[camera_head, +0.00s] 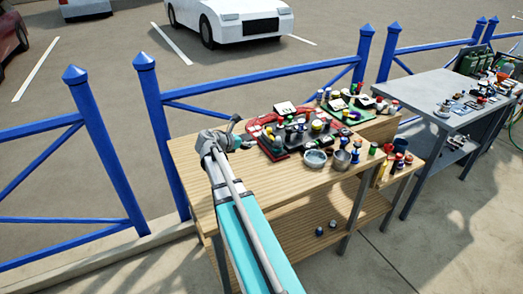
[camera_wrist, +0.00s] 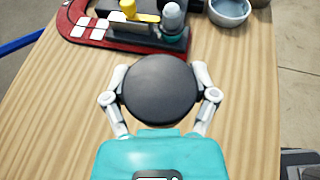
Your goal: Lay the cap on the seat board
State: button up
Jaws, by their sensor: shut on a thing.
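A dark grey, round, flat-topped cap (camera_wrist: 157,92) fills the middle of the wrist view. My gripper (camera_wrist: 160,97) is shut on it, with one pale finger on each side. I cannot tell how far the cap is above the wooden tabletop. In the head view my gripper (camera_head: 238,140) is over the left part of the wooden table, and the cap is too small to make out surely. I cannot tell for sure which surface is the seat board.
The wooden table (camera_head: 190,160) has bare room at its left. Beyond the cap are a red frame with white squares (camera_wrist: 75,22) and a dark block with a grey-topped bottle (camera_wrist: 172,18). A bowl (camera_head: 315,158) and several small jars crowd the right. A blue fence (camera_head: 160,120) runs behind.

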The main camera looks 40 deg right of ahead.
aim_at(263, 148)
jog(key=w+d+f+b, duration=0.1)
jog(key=d+f+b, duration=0.1)
jog(key=d, duration=0.1)
jog(key=w+d+f+b, duration=0.2)
jog(key=d+f+b, duration=0.1)
jog(key=w+d+f+b, duration=0.2)
jog(key=d+f, duration=0.1)
jog(key=shift+d, duration=0.25)
jog(key=shift+w+d+f+b, duration=0.2)
jog(key=shift+f+b, duration=0.2)
jog(key=shift+b, duration=0.15)
jog(key=shift+w+d+f+b, duration=0.1)
jog(key=shift+d+f+b, duration=0.1)
jog(key=shift+f+b, duration=0.25)
jog(key=shift+a+f+b, duration=0.1)
jog(key=shift+f+b, duration=1.05)
jog(key=shift+b, duration=0.1)
jog(key=shift+f, duration=0.15)
jog(key=o, duration=1)
jog(key=shift+c, duration=0.2)
